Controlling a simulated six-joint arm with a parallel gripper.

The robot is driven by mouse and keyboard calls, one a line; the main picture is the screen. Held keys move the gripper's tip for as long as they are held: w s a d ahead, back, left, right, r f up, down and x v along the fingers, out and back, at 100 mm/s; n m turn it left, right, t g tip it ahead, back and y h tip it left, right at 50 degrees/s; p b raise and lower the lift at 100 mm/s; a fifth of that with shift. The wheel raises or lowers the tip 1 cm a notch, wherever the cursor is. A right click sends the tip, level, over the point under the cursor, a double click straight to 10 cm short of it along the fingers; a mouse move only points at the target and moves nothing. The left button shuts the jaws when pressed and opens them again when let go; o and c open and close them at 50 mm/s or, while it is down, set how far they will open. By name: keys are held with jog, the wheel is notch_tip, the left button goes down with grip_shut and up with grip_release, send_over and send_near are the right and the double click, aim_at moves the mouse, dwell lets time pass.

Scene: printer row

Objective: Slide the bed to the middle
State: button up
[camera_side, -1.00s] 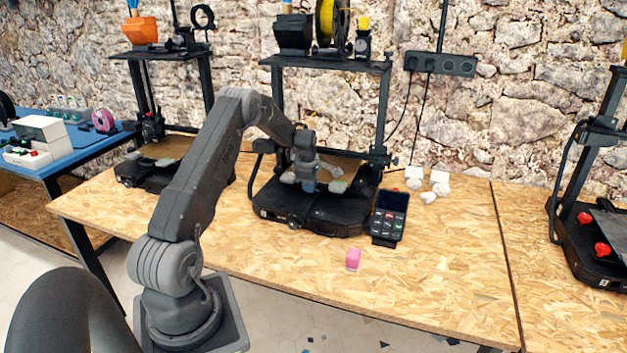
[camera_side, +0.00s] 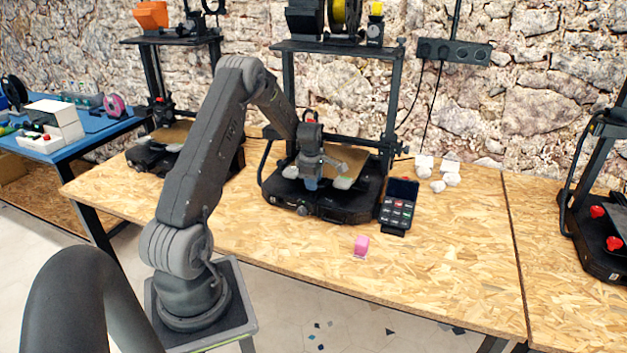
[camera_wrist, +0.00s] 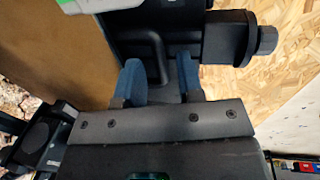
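The middle printer's bed (camera_side: 347,158) is a flat tan plate on a black base (camera_side: 330,207). In the wrist view the tan plate (camera_wrist: 55,50) fills the upper left. Pale grey pieces, one with green (camera_side: 343,183), are at its front edge. My gripper (camera_side: 311,184) points down at the bed's front edge, between these pieces. In the wrist view my gripper's two blue fingers (camera_wrist: 160,78) stand apart, with black printer parts seen between them. They look open; I cannot tell whether they touch the bed. My arm and gripper hide part of the bed's left side.
A black keypad with a screen (camera_side: 398,208) stands right of the printer. White lumps (camera_side: 438,178) lie behind the keypad. Other printers stand left (camera_side: 165,150) and right (camera_side: 600,240). The front table is mostly clear.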

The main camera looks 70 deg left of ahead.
jog(key=shift+o, duration=0.2)
notch_tip(320, 180, up, 14)
jog(key=s+d, duration=0.1)
jog(key=shift+s+d+f, duration=0.2)
jog(key=shift+s+d, duration=0.15)
jog(key=shift+r, duration=0.1)
notch_tip(320, 180, up, 6)
jog(key=s+d, duration=0.2)
dwell(0.8)
